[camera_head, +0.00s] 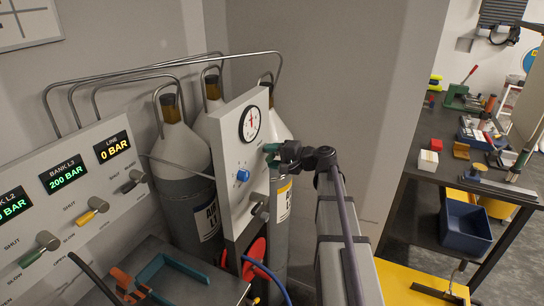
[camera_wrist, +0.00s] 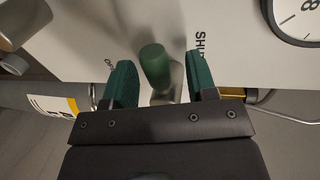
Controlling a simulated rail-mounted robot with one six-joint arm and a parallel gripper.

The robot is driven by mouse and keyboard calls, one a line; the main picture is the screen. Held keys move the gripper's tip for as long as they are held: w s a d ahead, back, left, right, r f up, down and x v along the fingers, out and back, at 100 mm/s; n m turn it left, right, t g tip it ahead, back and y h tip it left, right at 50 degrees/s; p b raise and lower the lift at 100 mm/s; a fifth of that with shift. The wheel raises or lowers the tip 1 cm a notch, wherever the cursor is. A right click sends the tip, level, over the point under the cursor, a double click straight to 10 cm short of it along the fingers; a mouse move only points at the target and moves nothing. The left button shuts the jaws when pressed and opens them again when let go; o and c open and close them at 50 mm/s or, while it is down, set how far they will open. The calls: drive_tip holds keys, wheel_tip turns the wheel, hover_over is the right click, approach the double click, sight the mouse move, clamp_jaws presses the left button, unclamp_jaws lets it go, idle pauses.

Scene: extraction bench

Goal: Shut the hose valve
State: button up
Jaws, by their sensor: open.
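The hose valve has a green-tipped lever (camera_wrist: 155,66) on a grey metal stem, mounted on the white gauge panel (camera_head: 232,135). In the wrist view, printed letters that start "SHU" stand to the right of the lever, and a partly hidden word starting with "O" stands to its left. My gripper (camera_wrist: 160,68) is open, with one green finger on each side of the lever and a visible gap on both sides. In the head view, my gripper (camera_head: 272,154) is at the panel's right edge and hides most of the lever.
A round gauge (camera_head: 250,123) and a blue knob (camera_head: 242,175) sit on the same panel. Grey cylinders (camera_head: 184,165) stand behind it. A console (camera_head: 75,205) at left carries several levers; its line display (camera_head: 113,147) reads 0 BAR. A cluttered dark bench (camera_head: 440,178) is at right.

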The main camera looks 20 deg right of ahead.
drive_tip(key=p+v, duration=0.2)
drive_tip(key=v, duration=0.8)
drive_tip(key=shift+s, duration=0.2)
drive_tip(key=shift+d+r, duration=0.1)
drive_tip(key=s+a+f+n+g+h+b, duration=0.1)
drive_tip(key=s+a+f+n+g+h, duration=0.2)
drive_tip(key=s+a+f+g, duration=0.3)
drive_tip(key=s+a+f+n+g+h+b, duration=0.25)
drive_tip(key=s+a+f, duration=0.2)
drive_tip(key=f, duration=0.45)
drive_tip(key=s+a+f+n+g+h+b, duration=0.1)
drive_tip(key=s+a+f+n+g+h, duration=0.1)
drive_tip(key=a, duration=0.5)
drive_tip(key=s+a+f+n+g+h+b, duration=0.1)
drive_tip(key=s+a+f+n+h, duration=0.1)
drive_tip(key=a, duration=0.5)
drive_tip(key=shift+s+f+n+g, duration=0.2)
drive_tip(key=shift+n+g, duration=0.15)
drive_tip(key=shift+n, duration=0.1)
